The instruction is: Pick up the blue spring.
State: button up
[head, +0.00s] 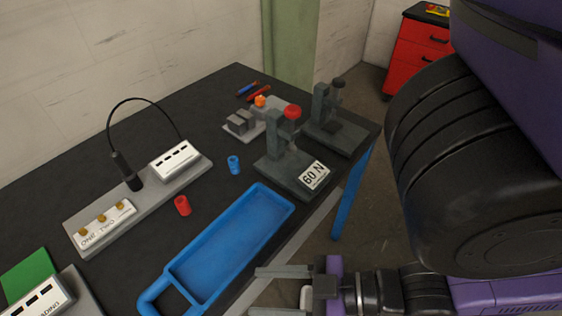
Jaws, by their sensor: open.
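A small blue spring (234,165) stands on the black table, left of the grey press with the 60 N sign and above the blue tray. My gripper (255,291) is at the bottom of the head view, beside the table's front edge and just right of the blue tray. Its two grey fingers point left and are apart, with nothing seen between them. It is well below and to the right of the blue spring in the picture, not touching it.
A red spring (183,206) stands left of the blue tray (287,201). A grey press (291,172) with a red knob is close right of the blue spring; another press (335,125) is behind. A fixture (140,193) with a cable stands left. Bare table surrounds the blue spring.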

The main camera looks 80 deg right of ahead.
aim_at(234, 163)
jog(key=k+j+z, duration=0.1)
jog(key=k+j, duration=0.6)
